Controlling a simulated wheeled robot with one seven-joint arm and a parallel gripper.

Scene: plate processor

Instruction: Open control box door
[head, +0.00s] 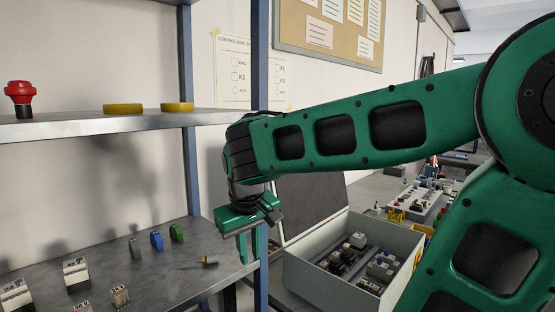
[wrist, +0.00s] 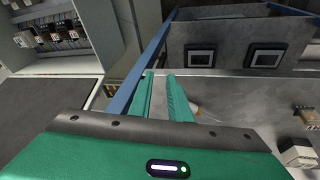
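The control box is a pale grey open case (head: 328,286) right of centre in the head view, with several switches and modules inside. Its door appears to be the dark panel (head: 312,207) with a pale edge, standing swung open at the box's far left side. In the wrist view the box (wrist: 98,22) is at upper left, with the dark panel (wrist: 45,108) beside it. My gripper (head: 250,262) points down left of the box, apart from box and door, near the shelf edge. Its fingers (wrist: 159,76) are apart with nothing between them.
A blue shelf post (head: 261,70) stands close by my gripper. The lower shelf (head: 150,285) holds small modules, a blue and a green part, and a screwdriver (head: 209,260). The upper shelf has a red button (head: 20,93) and yellow rings (head: 123,108). A bench with parts (head: 430,200) lies beyond.

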